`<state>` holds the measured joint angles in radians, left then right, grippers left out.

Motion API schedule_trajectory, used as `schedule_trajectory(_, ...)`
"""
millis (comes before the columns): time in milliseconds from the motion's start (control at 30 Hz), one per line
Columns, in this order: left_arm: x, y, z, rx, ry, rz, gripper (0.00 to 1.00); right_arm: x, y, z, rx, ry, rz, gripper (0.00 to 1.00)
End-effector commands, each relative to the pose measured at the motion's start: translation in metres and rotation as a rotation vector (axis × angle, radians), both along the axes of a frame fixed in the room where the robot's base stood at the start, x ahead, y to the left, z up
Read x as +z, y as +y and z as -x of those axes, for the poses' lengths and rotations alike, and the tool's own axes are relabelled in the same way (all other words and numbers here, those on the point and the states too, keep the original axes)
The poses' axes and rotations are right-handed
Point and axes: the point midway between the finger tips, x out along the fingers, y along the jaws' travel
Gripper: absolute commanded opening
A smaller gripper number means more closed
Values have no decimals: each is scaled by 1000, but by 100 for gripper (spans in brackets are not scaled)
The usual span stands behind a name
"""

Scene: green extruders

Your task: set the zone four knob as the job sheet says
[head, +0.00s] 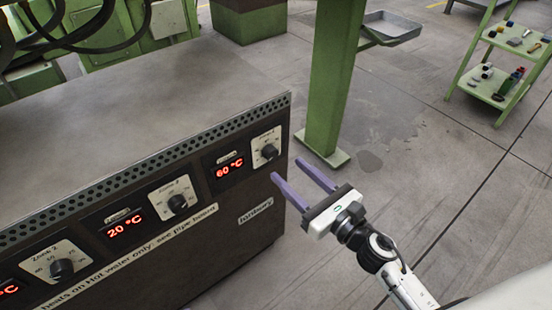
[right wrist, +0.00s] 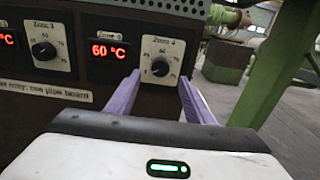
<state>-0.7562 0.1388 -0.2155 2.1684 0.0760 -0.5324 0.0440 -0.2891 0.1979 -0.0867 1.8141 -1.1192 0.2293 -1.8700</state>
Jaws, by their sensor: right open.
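The zone four knob (head: 269,151) is a black dial on a pale plate at the right end of the dark control panel (head: 200,243). It also shows in the right wrist view (right wrist: 160,68), under the label Zone 4. The red display (head: 229,169) to its left reads 60 °C. My right gripper (head: 288,170) is open, with its purple fingers pointing at the panel. In the right wrist view the knob lies between and beyond the two fingertips, and the gripper looks apart from it. My left gripper is not in view. No job sheet can be made out.
The Zone 3 knob (head: 177,203), beside a 20 °C display (head: 125,225), and the Zone 2 knob (head: 62,270) sit further left. A green post (head: 334,80) stands behind the panel's right end. A green trolley (head: 487,85) stands far right.

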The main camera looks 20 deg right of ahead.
Motion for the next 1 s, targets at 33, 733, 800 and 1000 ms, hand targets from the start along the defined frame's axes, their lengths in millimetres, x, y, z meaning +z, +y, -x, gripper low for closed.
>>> schedule_trajectory(33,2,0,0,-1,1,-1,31,2,3,-11,0,-2,0,48)
schedule_trajectory(733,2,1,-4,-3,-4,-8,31,0,23,-62,-1,3,-4,48)
schedule_trajectory(800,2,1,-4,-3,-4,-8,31,0,23,-62,-1,3,-4,39)
schedule_trajectory(1000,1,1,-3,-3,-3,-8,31,0,23,-62,-1,3,-4,7)
